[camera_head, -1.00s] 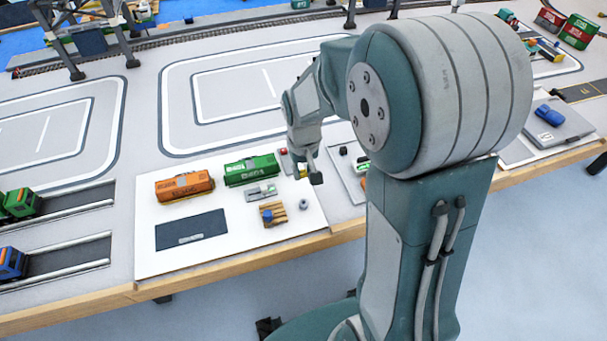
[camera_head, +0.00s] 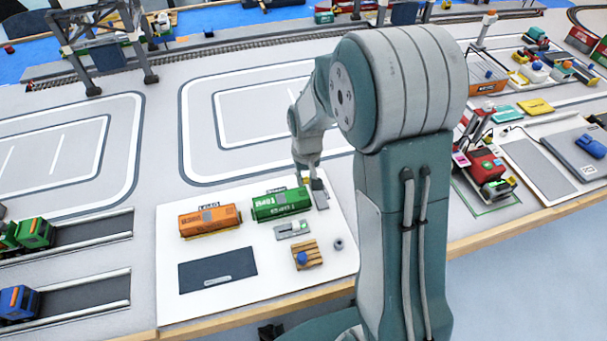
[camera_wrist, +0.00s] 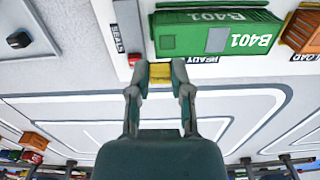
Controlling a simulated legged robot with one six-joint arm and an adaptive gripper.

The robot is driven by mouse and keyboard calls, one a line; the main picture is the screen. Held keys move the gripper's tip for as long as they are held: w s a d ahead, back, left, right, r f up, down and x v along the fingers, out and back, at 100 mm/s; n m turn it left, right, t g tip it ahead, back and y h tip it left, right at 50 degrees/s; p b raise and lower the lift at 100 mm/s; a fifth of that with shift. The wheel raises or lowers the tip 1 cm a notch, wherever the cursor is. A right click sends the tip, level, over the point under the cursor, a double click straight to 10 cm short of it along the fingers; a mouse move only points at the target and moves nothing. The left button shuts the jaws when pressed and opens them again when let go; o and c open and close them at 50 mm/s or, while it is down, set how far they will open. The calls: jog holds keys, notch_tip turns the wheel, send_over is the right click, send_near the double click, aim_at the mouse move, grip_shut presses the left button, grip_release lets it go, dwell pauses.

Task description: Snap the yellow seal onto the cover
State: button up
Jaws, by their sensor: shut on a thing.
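My gripper (camera_wrist: 160,72) is shut on the small yellow seal (camera_wrist: 160,75) in the wrist view. The seal sits between the fingertips, beside the long edge of the green container marked B401 (camera_wrist: 190,33). A plain grey-green panel (camera_wrist: 218,40) shows on the container; I cannot tell whether it is the cover. In the head view my gripper (camera_head: 311,180) is at the right end of the green container (camera_head: 282,204). The seal cannot be made out there. I cannot tell whether the seal touches the container.
A grey strip labelled SEALS (camera_wrist: 128,25) lies beside the container, with a red piece (camera_wrist: 133,59) near its end. An orange container (camera_head: 210,220), a wooden pallet (camera_head: 308,258) and a dark panel (camera_head: 218,270) share the white board. Marked floor behind is clear.

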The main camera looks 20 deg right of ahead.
aim_at(302, 194)
jog(key=shift+a+f, duration=0.2)
jog(key=shift+f, duration=0.65)
jog(key=shift+a+f, duration=0.6)
jog(key=shift+f, duration=0.25)
jog(key=shift+d+f, duration=0.1)
jog(key=shift+f, duration=0.05)
jog(key=shift+d, duration=0.4)
jog(key=shift+a, duration=0.35)
jog(key=shift+d, duration=0.2)
jog(key=shift+f, duration=0.4)
jog(key=o, duration=0.8)
